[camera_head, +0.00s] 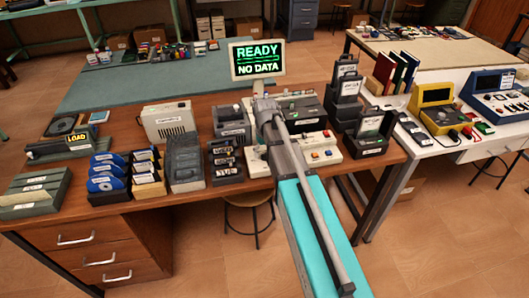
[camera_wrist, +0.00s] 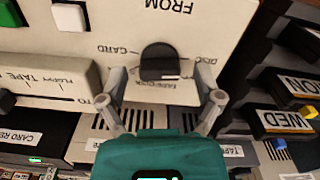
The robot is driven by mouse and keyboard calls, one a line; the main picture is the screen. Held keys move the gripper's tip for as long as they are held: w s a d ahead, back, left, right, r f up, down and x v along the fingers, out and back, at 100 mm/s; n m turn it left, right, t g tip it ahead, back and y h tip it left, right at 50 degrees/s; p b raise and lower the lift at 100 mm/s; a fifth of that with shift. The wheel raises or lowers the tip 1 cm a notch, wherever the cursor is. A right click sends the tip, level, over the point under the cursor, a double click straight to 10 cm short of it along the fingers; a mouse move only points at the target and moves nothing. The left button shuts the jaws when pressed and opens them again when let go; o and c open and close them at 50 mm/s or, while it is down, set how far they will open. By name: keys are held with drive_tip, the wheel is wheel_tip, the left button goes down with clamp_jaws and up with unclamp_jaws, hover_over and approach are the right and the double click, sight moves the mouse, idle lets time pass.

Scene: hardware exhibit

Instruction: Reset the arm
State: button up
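My arm reaches forward over the wooden desk in the head view, and my gripper (camera_head: 266,108) is at the cream control console (camera_head: 258,168), below the screen. In the wrist view my gripper (camera_wrist: 160,78) is open, with its two fingers apart. A black rotary knob (camera_wrist: 158,62) on the cream panel (camera_wrist: 110,18) lies between the fingertips, with visible gaps on both sides. The panel reads "FROM", "CARD" and "DISC" around the knob. In the head view my arm hides the knob and part of the console.
A screen (camera_head: 257,58) reading "READY" and "NO DATA" stands behind the gripper. Black card holders (camera_head: 345,90) stand close on the right; a grey device (camera_head: 232,122) and disk racks (camera_head: 107,178) stand on the left. A stool (camera_head: 247,200) is under the desk. The front floor is clear.

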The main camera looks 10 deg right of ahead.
drive_tip(key=s+r+m+p, duration=0.1)
drive_tip(key=s+r+p, duration=0.1)
drive_tip(key=s, duration=0.6)
drive_tip(key=s+r+m+p, duration=0.1)
drive_tip(key=s+r+p, duration=0.1)
drive_tip(key=s, duration=0.6)
drive_tip(key=shift+a+r+p, duration=0.15)
drive_tip(key=shift+r+p, duration=0.25)
